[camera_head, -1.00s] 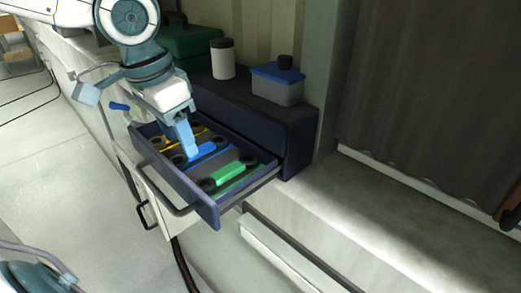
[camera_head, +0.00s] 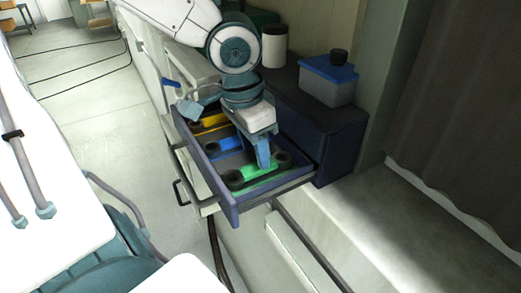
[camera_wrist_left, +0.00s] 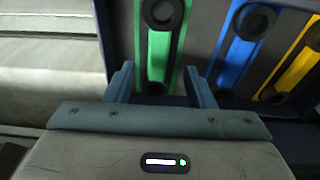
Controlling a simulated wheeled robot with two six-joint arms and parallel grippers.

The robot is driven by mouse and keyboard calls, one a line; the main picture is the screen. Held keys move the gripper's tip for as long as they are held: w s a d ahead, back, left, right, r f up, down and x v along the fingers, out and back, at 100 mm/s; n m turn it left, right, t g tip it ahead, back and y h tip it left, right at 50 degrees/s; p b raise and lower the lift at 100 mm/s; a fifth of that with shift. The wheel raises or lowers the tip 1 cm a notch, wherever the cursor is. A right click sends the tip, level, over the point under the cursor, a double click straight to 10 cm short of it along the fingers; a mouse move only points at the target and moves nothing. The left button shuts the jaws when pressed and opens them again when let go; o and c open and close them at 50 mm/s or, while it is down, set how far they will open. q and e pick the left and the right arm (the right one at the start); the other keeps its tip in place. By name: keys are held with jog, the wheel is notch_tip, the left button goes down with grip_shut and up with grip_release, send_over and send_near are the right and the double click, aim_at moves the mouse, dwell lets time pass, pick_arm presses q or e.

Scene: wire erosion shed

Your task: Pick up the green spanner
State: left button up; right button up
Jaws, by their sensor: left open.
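The green spanner (camera_head: 262,172) lies in the nearest compartment of the open drawer (camera_head: 231,208), its dark round ends showing. My left gripper (camera_head: 264,162) is open and points down over the middle of this spanner, hiding part of it. In the left wrist view the green spanner (camera_wrist_left: 160,52) runs up the picture between the lines of the two fingers of my left gripper (camera_wrist_left: 160,88). Whether the fingers are level with it or above it I cannot tell. My right gripper is not in view.
A blue spanner (camera_head: 222,146) and a yellow spanner (camera_head: 212,121) lie in neighbouring compartments. The dark blue cabinet (camera_head: 342,143) carries a blue-lidded box (camera_head: 327,84) and a white canister (camera_head: 274,50). The drawer walls stand close around my left gripper.

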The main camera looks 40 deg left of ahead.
aim_at(257, 167)
pick_arm(q)
jog(key=shift+d+f, duration=0.2)
jog(key=shift+f, duration=0.8)
jog(key=shift+w+f, duration=0.2)
jog(key=shift+f, duration=0.6)
jog(key=shift+a, duration=0.1)
jog(key=shift+c, duration=0.7)
grip_shut()
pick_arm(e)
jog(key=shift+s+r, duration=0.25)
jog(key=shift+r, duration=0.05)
